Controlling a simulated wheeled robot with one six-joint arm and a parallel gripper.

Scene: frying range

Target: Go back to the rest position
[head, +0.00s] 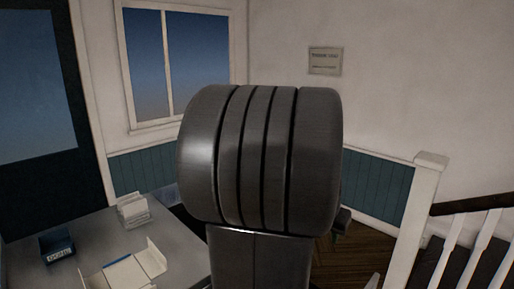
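A large dark grey ribbed part of my own arm fills the middle of the head view. My gripper does not show, so whether it is open or shut and whether it holds anything is hidden. A grey counter (85,238) stands at the lower left, partly behind my arm.
On the counter are a dark blue box (57,246), a stack of white cartons (132,210) and an open white tray or carton (126,272). A white post (424,195) and stair railing (470,207) stand at the right. Wooden floor (355,262) shows between.

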